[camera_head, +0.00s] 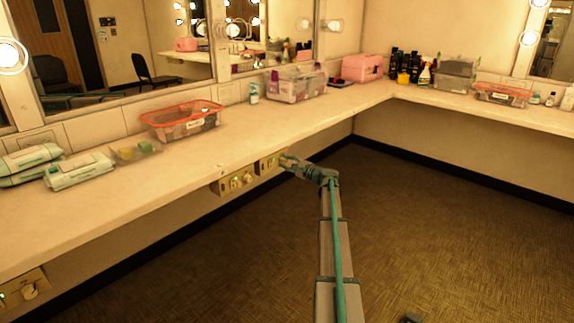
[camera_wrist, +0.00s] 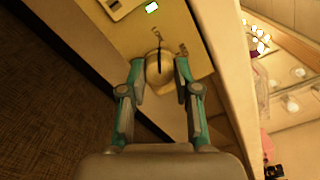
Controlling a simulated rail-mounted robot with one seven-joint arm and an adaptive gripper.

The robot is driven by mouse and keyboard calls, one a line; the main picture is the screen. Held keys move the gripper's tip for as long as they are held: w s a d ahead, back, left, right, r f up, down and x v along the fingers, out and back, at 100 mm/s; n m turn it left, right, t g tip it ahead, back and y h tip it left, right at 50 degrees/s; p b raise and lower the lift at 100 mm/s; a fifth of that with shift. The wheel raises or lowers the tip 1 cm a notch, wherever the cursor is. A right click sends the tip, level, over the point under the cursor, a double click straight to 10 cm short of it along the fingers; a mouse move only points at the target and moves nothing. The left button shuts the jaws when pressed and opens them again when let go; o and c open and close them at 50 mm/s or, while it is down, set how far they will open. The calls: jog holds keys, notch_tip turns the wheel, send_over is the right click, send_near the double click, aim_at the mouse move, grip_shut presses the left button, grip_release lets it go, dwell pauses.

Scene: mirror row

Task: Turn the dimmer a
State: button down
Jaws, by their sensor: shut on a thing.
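In the wrist view a round, pale dimmer knob (camera_wrist: 152,75) with a dark pointer line sits on a brass-coloured wall plate (camera_wrist: 195,52). My gripper (camera_wrist: 160,68) has one finger on each side of the knob and is shut on it. A small lit display (camera_wrist: 152,7) shows beyond the knob, on a neighbouring part. In the head view my gripper (camera_head: 283,161) is at the right plate (camera_head: 265,164) under the counter's front edge, and it hides part of that plate. I cannot read any letter marking the dimmer.
A second plate with knobs (camera_head: 235,182) is just left, and another (camera_head: 24,288) is at the lower left. The counter (camera_head: 240,137) overhangs close above my gripper, with bins and bottles on it. The floor (camera_head: 440,230) is largely clear.

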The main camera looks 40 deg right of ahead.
jog(key=c, duration=0.8)
grip_release()
jog(key=s, duration=0.4)
jog(key=s+d, duration=0.1)
jog(key=s, duration=0.3)
jog(key=s+d, duration=0.1)
jog(key=s, duration=0.3)
jog(key=shift+d, duration=0.1)
jog(key=shift+w+f, duration=0.1)
